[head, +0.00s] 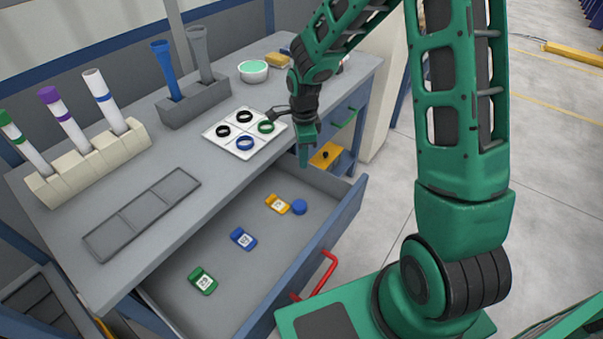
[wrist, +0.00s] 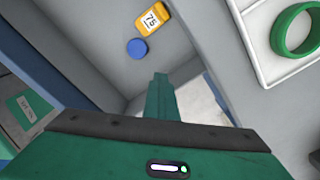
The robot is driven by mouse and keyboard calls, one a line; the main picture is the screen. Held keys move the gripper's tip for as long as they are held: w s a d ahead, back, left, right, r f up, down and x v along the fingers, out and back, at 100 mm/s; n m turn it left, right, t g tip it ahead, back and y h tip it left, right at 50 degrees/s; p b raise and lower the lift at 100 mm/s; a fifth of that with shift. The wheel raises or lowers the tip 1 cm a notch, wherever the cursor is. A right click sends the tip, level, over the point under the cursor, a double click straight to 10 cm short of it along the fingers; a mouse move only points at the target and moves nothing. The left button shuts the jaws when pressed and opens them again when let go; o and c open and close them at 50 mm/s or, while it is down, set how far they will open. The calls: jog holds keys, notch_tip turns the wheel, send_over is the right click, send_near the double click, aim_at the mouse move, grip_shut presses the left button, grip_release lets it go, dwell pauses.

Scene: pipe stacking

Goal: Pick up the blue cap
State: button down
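The blue cap (head: 299,207) is a small round disc lying in the open drawer (head: 235,262), beside a yellow labelled tag (head: 278,204). In the wrist view the cap (wrist: 137,48) lies up and left of the fingertips, just below the yellow tag (wrist: 152,18). My gripper (head: 303,158) points down above the drawer's far end, higher than the cap and apart from it. In the wrist view the fingers (wrist: 160,78) stand together in the middle, shut with nothing between them. The cap is fully visible.
A blue tag (head: 243,239) and a green tag (head: 202,281) also lie in the drawer. On the bench above, a white tray (head: 245,133) with coloured rings sits close to my gripper. The drawer front with a red handle (head: 321,279) borders the right side.

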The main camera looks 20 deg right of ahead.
notch_tip(320, 180, up, 5)
jog(key=shift+f, duration=0.1)
dwell(0.3)
jog(key=c, duration=0.5)
grip_release()
